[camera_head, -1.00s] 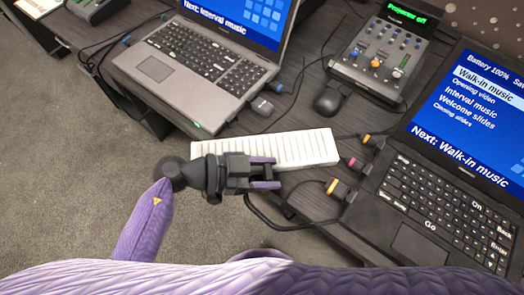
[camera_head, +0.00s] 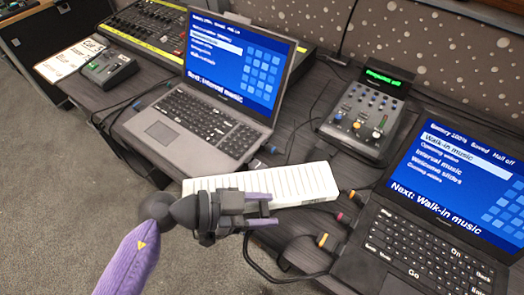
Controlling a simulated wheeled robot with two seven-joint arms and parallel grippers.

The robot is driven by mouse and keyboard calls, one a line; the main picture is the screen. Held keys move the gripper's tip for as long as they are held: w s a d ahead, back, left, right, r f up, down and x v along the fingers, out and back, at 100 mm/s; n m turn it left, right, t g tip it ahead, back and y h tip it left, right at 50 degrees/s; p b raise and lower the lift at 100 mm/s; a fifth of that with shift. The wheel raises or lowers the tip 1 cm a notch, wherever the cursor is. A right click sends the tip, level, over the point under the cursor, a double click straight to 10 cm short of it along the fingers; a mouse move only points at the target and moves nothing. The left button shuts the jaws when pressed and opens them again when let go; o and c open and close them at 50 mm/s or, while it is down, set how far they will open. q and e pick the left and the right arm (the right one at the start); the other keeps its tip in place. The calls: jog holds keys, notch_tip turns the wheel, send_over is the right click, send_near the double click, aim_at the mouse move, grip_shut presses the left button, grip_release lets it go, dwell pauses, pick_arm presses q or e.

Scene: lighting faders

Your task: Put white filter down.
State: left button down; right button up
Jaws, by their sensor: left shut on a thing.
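The white filter (camera_head: 305,182) is a long, flat, ribbed white piece, seen in the head view above the front edge of the dark table, between the two laptops. My left gripper (camera_head: 268,209), dark with purple finger parts, is at the filter's near long edge and shut on it. The gripper covers part of that edge. I cannot tell whether the filter's underside touches the table. My right gripper is not in view.
The left laptop (camera_head: 203,122) stands behind and left of the filter, and the right laptop (camera_head: 420,240) to its right. A small fader console (camera_head: 365,118) is behind. Cables with coloured plugs (camera_head: 342,217) lie beside the filter's right end.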

pick_arm(q)
jog(key=w+a+r+n+t, duration=0.1)
jog(key=a, duration=0.1)
jog(key=w+a+r+t, duration=0.1)
jog(key=a+r, duration=0.1)
jog(key=w+a+r+n+t, duration=0.1)
jog(key=a+r, duration=0.1)
jog(key=shift+a+n+y, duration=0.3)
jog(key=shift+y, duration=0.1)
jog(key=a+r+n+t+y, duration=0.2)
jog(key=a+r+t, duration=0.1)
jog(key=a+r, duration=0.3)
jog(key=shift+w+a+r+n, duration=0.15)
jog(key=shift+w+a+n, duration=0.2)
jog(key=shift+a, duration=0.3)
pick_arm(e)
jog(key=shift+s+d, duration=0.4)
pick_arm(q)
jog(key=shift+r, duration=0.1)
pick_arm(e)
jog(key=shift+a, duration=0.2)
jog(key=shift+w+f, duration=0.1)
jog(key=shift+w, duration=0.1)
